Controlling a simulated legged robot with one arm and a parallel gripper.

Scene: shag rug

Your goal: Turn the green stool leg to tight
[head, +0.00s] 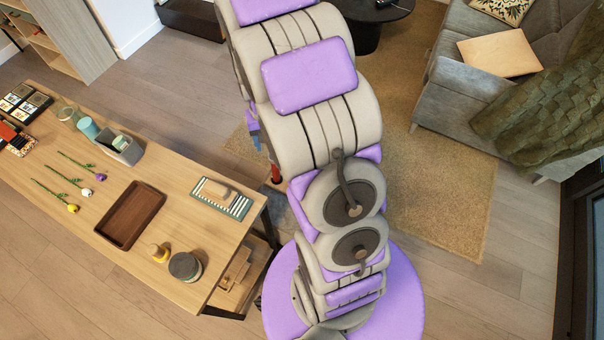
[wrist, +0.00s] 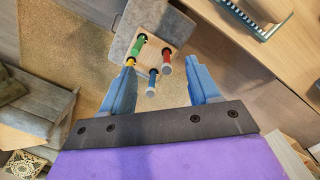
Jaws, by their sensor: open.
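The stool (wrist: 153,47) is upside down in the wrist view, its pale wooden seat below and coloured legs pointing up toward the camera. The green leg (wrist: 138,44) is at its upper left. A yellow leg (wrist: 130,62), a blue leg (wrist: 152,80) and a red leg (wrist: 166,62) stand around it. My gripper (wrist: 160,72) has its blue fingers wide apart, with nothing held between them. The green leg appears beyond the left fingertip, apart from it. In the head view my arm hides most of the stool; a red leg (head: 276,173) shows beside the arm.
A long wooden table (head: 150,240) stands at left with a brown tray (head: 130,215), flowers, cups and a striped mat (head: 222,197). A grey sofa (head: 455,95) is at upper right. A tan rug (head: 440,190) covers open floor between.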

